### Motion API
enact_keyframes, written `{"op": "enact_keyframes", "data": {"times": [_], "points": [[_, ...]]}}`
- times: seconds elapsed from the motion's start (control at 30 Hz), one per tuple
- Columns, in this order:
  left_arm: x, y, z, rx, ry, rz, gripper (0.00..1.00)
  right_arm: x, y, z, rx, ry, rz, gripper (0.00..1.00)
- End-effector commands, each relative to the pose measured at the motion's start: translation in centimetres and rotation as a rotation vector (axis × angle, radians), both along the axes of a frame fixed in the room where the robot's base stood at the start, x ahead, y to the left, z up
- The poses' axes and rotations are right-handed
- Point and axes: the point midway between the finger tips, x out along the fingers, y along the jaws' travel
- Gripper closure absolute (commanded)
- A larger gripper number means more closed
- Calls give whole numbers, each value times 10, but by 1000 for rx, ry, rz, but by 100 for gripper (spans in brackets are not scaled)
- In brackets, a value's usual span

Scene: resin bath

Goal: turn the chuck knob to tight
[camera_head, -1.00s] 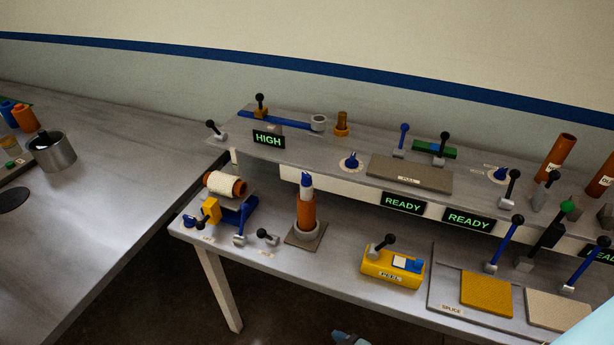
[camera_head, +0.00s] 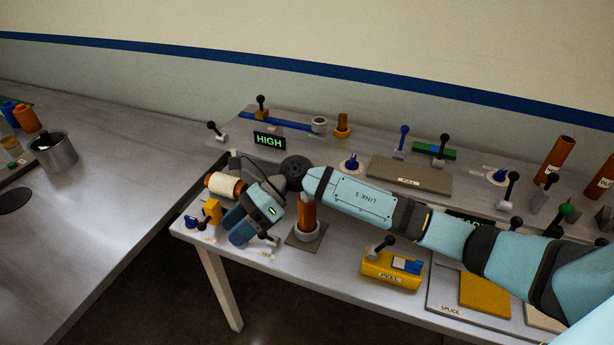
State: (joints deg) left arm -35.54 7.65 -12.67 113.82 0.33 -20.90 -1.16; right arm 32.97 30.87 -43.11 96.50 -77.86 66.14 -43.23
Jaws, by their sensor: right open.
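A small blue knob (camera_head: 190,222) sits at the front left corner of the lower shelf, beside the yellow block (camera_head: 211,210); its label is too small to read, so I cannot tell for sure that it is the chuck knob. My right gripper (camera_head: 236,224) reaches in from the right over the front left of the shelf. It is open, a little right of the blue knob and apart from it. It hides the blue stand and most of the lever there. My left gripper is not in view.
A spool of white thread (camera_head: 225,186) is just behind the gripper. An orange rod (camera_head: 306,215) stands upright under my arm, its top hidden. A yellow box with a black lever (camera_head: 391,272) is to the right. A HIGH sign (camera_head: 269,140) hangs behind.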

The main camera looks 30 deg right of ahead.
Motion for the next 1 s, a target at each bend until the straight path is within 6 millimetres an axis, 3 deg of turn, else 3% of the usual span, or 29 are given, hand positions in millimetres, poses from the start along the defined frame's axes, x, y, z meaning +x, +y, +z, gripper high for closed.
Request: {"op": "enact_keyframes", "data": {"times": [0.03,0.2,0.3,0.43,0.53,0.67,1.0], "points": [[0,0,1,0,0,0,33,17,-21,7,-135,-103,63,43],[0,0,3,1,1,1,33,67,-106,30,-595,-336,250,43],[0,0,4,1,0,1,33,90,-155,55,-818,-396,314,43],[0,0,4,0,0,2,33,106,-200,82,-1008,-415,359,43],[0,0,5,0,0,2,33,110,-215,92,-1075,-413,374,43],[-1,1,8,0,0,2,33,111,-220,87,-1093,-410,379,43],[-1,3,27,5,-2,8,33,110,-218,23,-1088,-407,378,43]]}}
